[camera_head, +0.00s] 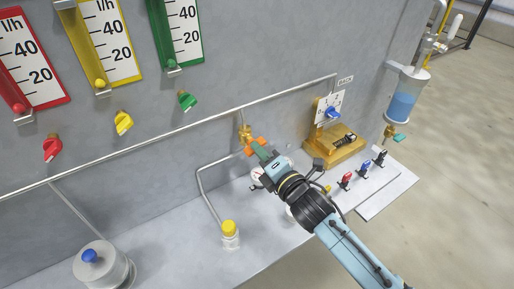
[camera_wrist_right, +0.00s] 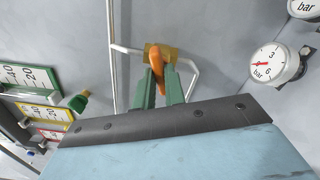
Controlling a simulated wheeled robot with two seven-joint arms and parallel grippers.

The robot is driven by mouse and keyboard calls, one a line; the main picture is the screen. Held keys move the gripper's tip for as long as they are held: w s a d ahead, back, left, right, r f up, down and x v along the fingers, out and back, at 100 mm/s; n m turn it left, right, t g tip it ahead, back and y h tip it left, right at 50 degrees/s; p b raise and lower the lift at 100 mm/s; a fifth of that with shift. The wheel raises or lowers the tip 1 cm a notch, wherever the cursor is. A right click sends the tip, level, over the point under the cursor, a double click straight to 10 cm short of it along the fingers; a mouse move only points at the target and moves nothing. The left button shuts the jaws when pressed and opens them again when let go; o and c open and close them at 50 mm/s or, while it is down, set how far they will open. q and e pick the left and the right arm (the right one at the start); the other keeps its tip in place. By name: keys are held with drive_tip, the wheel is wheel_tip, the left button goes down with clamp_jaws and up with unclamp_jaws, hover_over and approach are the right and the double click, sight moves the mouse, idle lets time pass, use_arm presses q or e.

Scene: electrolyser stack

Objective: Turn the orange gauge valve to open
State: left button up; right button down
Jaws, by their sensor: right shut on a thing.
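The orange gauge valve has an orange handle (camera_head: 249,151) on a brass body (camera_head: 245,133), on the pipe along the grey wall. In the right wrist view the orange handle (camera_wrist_right: 156,66) stands between the green fingers, in front of the brass body (camera_wrist_right: 172,54). My right gripper (camera_head: 259,150) is shut on the handle, and it also shows in the right wrist view (camera_wrist_right: 159,82). The fingers hide part of the handle. A white pressure gauge (camera_wrist_right: 277,64) is at the right in the wrist view. My left gripper is not in view.
Red, yellow and green flow valves (camera_head: 123,122) sit under their scales at the left. A yellow-capped bottle (camera_head: 230,235) and a clear vessel (camera_head: 102,265) stand on the bench. A brass-coloured block (camera_head: 334,150) and several small coloured-handled valves (camera_head: 364,168) are at the right.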

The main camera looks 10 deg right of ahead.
drive_tip(key=n, duration=0.4)
drive_tip(key=shift+n+p, duration=0.3)
drive_tip(key=shift+p, duration=0.05)
drive_tip(key=n, duration=0.4)
drive_tip(key=shift+n+p, duration=0.3)
drive_tip(key=shift+p, duration=0.1)
drive_tip(key=n+p, duration=0.1)
drive_tip(key=n, duration=0.3)
drive_tip(key=c, duration=1.3)
unclamp_jaws()
